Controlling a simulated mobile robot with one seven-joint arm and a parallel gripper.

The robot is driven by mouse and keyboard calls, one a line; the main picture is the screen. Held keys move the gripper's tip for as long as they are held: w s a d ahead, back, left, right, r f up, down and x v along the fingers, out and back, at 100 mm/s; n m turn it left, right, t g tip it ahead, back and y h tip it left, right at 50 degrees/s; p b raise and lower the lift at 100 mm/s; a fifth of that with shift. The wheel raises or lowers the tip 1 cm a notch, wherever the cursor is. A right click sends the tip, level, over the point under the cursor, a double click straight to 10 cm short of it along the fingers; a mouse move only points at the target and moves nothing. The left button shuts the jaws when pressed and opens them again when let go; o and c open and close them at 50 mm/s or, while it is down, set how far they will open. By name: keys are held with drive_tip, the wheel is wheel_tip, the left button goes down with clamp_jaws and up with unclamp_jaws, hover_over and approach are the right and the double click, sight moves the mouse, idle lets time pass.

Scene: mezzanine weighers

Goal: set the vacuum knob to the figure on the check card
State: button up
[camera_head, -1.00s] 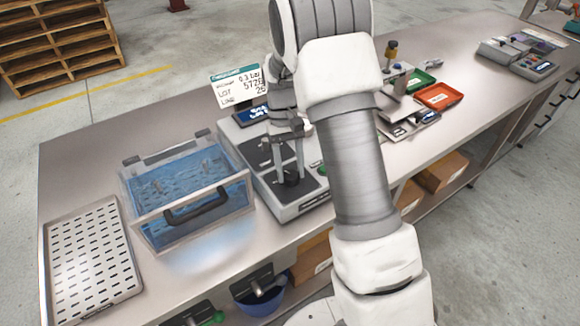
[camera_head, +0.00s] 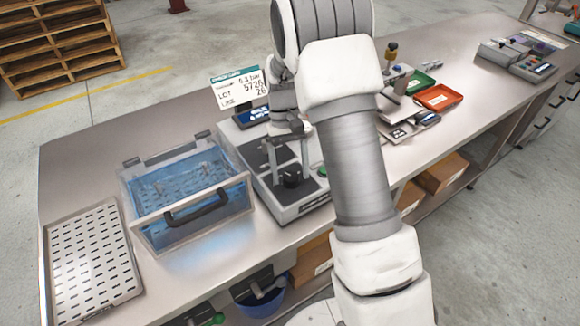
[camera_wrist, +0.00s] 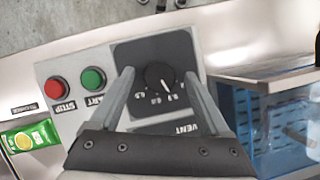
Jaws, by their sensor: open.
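The vacuum knob (camera_wrist: 160,76) is a black round knob on a dark panel in the wrist view. Its white pointer line points down and slightly right, toward small printed figures too small to read surely. In the head view the knob (camera_head: 292,175) stands on the front of the grey machine (camera_head: 262,165). My gripper (camera_wrist: 158,76) is open, one finger to each side of the knob in the wrist view. In the head view my gripper (camera_head: 303,148) is above the knob, apart from it. The check card (camera_head: 238,88) stands behind the machine; its top figure looks like 0.3 bar, but is blurred.
Red STOP (camera_wrist: 58,88) and green START (camera_wrist: 93,79) buttons sit beside the dial. A clear blue-tinted chamber (camera_head: 190,205) with a black handle stands left of the machine, then a perforated tray (camera_head: 92,255). Green (camera_head: 420,81) and orange (camera_head: 438,97) trays lie to the right.

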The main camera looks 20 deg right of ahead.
drive_tip(key=p+v, duration=0.1)
drive_tip(key=v, duration=1.6)
drive_tip(key=shift+w+r, duration=0.15)
drive_tip(key=shift+r, duration=0.1)
wheel_tip(320, 180, up, 7)
drive_tip(key=t, duration=0.2)
hover_over(291, 172)
drive_tip(key=s+r+t, duration=0.3)
drive_tip(key=s+t, duration=0.2)
drive_tip(key=s, duration=0.8)
drive_tip(key=s+f+t, duration=0.3)
drive_tip(key=s, duration=0.5)
drive_tip(key=shift+s+a+f, duration=0.15)
drive_tip(key=shift+s+f, duration=0.05)
drive_tip(key=shift+s, duration=0.05)
